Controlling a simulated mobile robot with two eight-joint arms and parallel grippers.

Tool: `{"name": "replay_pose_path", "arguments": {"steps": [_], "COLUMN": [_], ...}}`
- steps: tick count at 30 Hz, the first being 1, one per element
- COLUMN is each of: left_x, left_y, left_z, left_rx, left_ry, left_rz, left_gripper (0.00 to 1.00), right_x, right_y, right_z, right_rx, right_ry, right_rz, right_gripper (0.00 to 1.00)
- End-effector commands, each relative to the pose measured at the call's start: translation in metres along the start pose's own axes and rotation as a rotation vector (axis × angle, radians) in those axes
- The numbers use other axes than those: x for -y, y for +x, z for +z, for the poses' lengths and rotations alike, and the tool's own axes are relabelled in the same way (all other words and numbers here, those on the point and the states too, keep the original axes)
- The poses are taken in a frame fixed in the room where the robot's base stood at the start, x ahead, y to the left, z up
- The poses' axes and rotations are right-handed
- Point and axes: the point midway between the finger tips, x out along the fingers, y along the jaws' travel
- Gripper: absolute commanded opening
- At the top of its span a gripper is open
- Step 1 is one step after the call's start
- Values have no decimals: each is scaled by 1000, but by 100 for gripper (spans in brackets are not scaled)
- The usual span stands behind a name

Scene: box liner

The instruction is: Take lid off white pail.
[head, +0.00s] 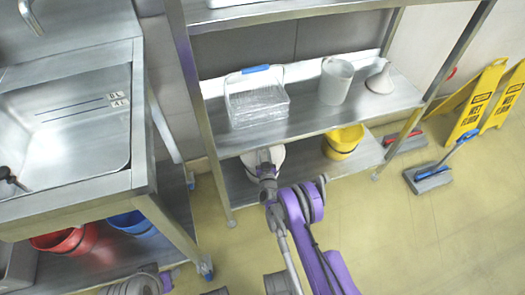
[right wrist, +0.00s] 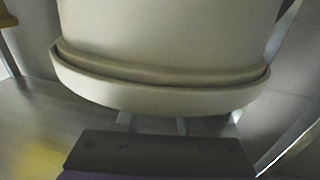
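The white pail (head: 272,156) stands on the lower shelf of the metal rack in the head view, partly hidden by my right gripper (head: 266,172) and arm. In the right wrist view the pale pail (right wrist: 165,35) fills the top of the picture, with a thick, wider rim band (right wrist: 160,92) around it that looks like the lid edge. My right gripper's dark body lies just below this band. Its fingertips are mostly hidden behind the band, so I cannot tell whether they are open or touching it. My left gripper cannot be made out; only grey and purple arm parts show at the lower left.
The upper shelf (head: 300,121) over the pail holds a clear basket (head: 257,103), a white jug (head: 336,81) and a funnel (head: 380,80). A yellow bucket (head: 343,139) stands right of the pail. A brush (head: 429,178) and yellow floor signs (head: 474,108) are at the right. A sink (head: 66,125) is left.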

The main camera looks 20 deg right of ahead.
Motion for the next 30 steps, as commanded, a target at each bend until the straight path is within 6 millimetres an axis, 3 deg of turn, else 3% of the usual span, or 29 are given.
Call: {"name": "replay_pose_path", "arguments": {"steps": [1,6,17,30], "left_x": [0,0,0,0], "left_y": [0,0,-1,-18], "left_z": [0,0,0,-4], "left_rx": [0,0,0,1], "left_ry": [0,0,0,0], "left_rz": [0,0,0,0], "left_gripper": [50,50,50,50], "right_x": [0,0,0,0], "right_y": [0,0,0,0], "right_z": [0,0,-4,-83], "right_rx": [0,0,0,0], "right_ry": [0,0,0,0], "right_rz": [0,0,0,0], "right_gripper": [26,0,0,0]}}
